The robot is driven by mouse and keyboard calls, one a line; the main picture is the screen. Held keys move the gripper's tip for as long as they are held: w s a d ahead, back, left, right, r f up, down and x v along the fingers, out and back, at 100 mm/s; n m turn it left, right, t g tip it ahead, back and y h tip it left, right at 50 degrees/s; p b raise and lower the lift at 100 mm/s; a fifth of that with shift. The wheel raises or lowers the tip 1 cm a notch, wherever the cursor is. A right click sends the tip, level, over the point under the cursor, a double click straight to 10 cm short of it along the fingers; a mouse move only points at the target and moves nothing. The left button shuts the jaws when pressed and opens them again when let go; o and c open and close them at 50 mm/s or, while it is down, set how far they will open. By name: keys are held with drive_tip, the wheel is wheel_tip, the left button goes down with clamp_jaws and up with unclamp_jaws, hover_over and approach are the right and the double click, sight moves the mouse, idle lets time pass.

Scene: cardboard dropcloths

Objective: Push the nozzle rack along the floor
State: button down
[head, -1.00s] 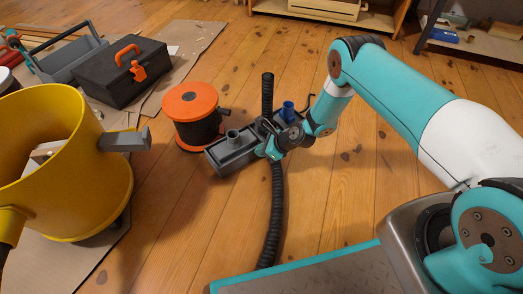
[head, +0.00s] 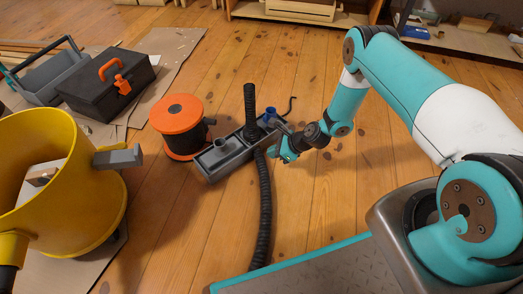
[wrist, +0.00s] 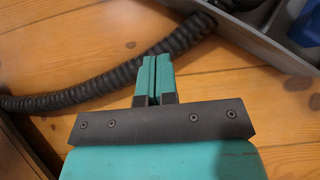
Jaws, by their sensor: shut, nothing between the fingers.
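My gripper (head: 274,153) is low at the rack's right side, shut and empty. In the wrist view the closed fingertips (wrist: 155,60) point at bare floor, with the rack's grey wall (wrist: 262,40) ahead to the right, apart from them. Exact clearance in the head view is unclear.
A ribbed black hose (head: 264,210) lies along the floor beside the gripper. The orange and black spool (head: 180,112) stands close behind the rack's left end. A yellow bucket (head: 95,165) and black toolbox (head: 85,92) are at left.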

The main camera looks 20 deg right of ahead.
drive_tip(key=shift+p+v, duration=0.35)
drive_tip(key=shift+v, duration=0.85)
drive_tip(key=c, duration=1.6)
unclamp_jaws()
drive_tip(key=shift+r, duration=0.1)
drive_tip(key=shift+c, duration=0.2)
drive_tip(key=s+a+r+n+g+p, duration=0.1)
drive_tip(key=a+r+n+g+p, duration=0.2)
drive_tip(key=r+n, duration=0.95)
drive_tip(key=a+r+n+p, duration=0.2)
drive_tip(key=a+r+n, duration=0.15)
drive_tip(key=r, duration=1.75)
drive_tip(key=s+a+r+n+g+h+p, duration=0.1)
drive_tip(key=s+r+n, duration=0.2)
drive_tip(key=s+r, duration=0.3)
drive_tip(key=s+a+r+n+h+p, duration=0.15)
drive_tip(key=s+r+n, duration=0.25)
drive_tip(key=r, duration=0.5)
drive_tip(key=s+d+r+n+p, duration=0.1)
drive_tip(key=s+r+n, duration=0.3)
drive_tip(key=s, duration=0.3)
drive_tip(key=s+d+r+n+h+p, duration=0.1)
drive_tip(key=s+r+n, duration=0.3)
drive_tip(key=s, duration=0.4)
drive_tip(key=shift+r+g, duration=0.2)
drive_tip(key=shift+g, duration=0.1)
